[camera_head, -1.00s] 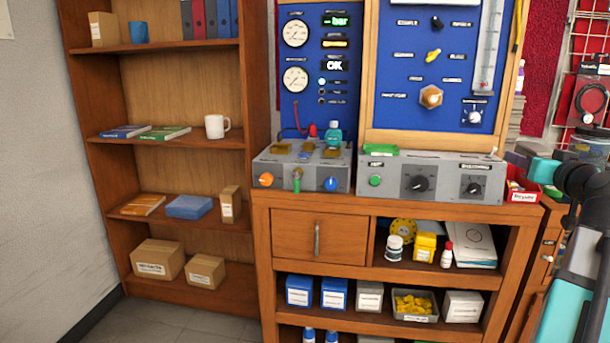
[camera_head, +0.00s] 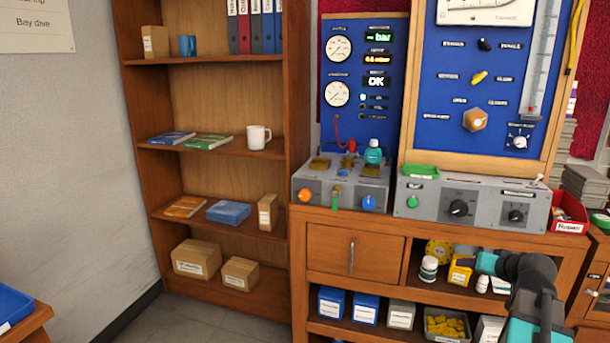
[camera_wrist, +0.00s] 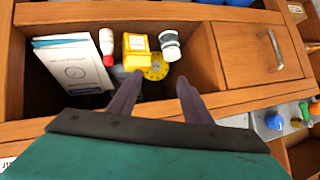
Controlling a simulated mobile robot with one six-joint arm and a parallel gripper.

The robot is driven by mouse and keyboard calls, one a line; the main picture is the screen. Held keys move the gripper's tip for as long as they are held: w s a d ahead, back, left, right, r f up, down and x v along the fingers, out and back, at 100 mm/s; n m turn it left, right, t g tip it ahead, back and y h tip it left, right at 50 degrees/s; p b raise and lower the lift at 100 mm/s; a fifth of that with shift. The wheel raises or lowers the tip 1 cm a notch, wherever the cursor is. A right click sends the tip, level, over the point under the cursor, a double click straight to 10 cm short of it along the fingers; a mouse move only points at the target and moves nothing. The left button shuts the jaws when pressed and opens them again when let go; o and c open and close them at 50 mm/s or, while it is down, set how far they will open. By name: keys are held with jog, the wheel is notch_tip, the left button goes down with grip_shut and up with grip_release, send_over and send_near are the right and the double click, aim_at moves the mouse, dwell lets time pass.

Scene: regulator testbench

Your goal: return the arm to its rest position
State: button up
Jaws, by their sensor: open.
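My arm (camera_head: 530,290) shows at the lower right of the head view, in front of the wooden bench's open shelf; the fingers are not clear there. In the wrist view my gripper (camera_wrist: 160,82) has its two dark fingers apart, with nothing held between them. Beyond the fingers are a yellow round disc (camera_wrist: 155,68), a yellow box (camera_wrist: 136,50) and a white jar (camera_wrist: 170,45) on the open shelf. No contact between the fingers and these things is visible.
The bench (camera_head: 310,228) carries grey control boxes (camera_head: 340,187) and blue gauge panels (camera_head: 362,70). A closed drawer (camera_head: 355,250) is beside the open shelf. A tall bookcase (camera_head: 297,100) stands left. Floor (camera_head: 180,318) is clear in front of it. A blue tray (camera_head: 12,303) is at lower left.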

jog(key=s+a+f+n+g+y+p, duration=0.15)
jog(key=s+a+f+g+p, duration=0.25)
jog(key=a+f, duration=0.95)
jog(key=s+a+f+n+g+y+p, duration=0.1)
jog(key=s+a+f+g+y+p, duration=0.2)
jog(key=a+f, duration=1.05)
jog(key=s+a+f+g+h+p, duration=0.1)
jog(key=s+a+f+g+p, duration=0.1)
jog(key=s, duration=0.8)
jog(key=s+a+f+n+g+h+p, duration=0.1)
jog(key=s+a+f+g+p, duration=0.2)
jog(key=s+f, duration=0.4)
jog(key=s+a+f+n+g+h+p, duration=0.1)
jog(key=s+a+f+g, duration=0.3)
jog(key=s, duration=0.9)
jog(key=shift+a+f+h+p, duration=0.35)
jog(key=shift+a+f+p, duration=0.15)
jog(key=shift+a+p, duration=0.2)
